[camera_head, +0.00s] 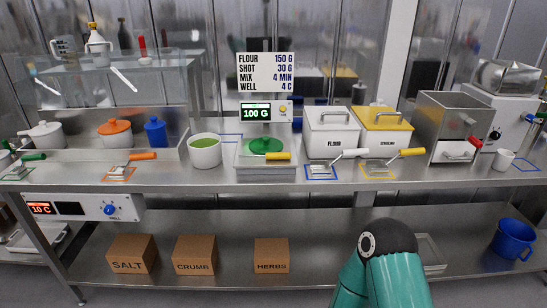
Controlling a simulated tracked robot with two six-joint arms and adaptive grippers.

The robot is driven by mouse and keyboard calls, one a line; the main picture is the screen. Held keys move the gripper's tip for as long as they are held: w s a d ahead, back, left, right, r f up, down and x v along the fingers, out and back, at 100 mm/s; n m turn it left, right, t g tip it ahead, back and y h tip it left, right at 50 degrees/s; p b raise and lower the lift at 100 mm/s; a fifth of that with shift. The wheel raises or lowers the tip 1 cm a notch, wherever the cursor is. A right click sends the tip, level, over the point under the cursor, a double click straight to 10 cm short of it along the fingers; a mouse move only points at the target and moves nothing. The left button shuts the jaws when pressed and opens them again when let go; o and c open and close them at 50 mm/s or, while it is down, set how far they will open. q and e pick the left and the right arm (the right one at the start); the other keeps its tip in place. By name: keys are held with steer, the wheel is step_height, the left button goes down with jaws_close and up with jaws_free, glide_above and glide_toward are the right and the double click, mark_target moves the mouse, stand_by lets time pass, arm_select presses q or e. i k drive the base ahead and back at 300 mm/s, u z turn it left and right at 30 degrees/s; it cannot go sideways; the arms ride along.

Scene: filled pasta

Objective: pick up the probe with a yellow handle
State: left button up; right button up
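Two yellow handles show in the head view, and I cannot tell for sure which belongs to the probe. One short yellow handle (278,156) lies on the scale at the counter's middle, in front of a green lid-like piece (266,145). The other yellow handle (412,152) is to the right, joined to a small metal tool (378,167) lying at a yellow-outlined square before the yellow-lidded bin (382,124). Neither gripper is in view. Only a teal arm link of mine with a dark joint shows at the bottom right.
The scale (265,173) stands between a white cup of green contents (205,152) and the flour bin (331,138). A white-handled tool (350,153) and an orange-handled tool (143,156) also lie on the counter (215,182). Boxes (195,254) and a blue pot (512,238) occupy the lower shelf.

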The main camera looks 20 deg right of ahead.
mark_target(271, 156)
steer(key=u, duration=0.05)
steer(key=i, duration=0.9)
steer(key=z, duration=0.1)
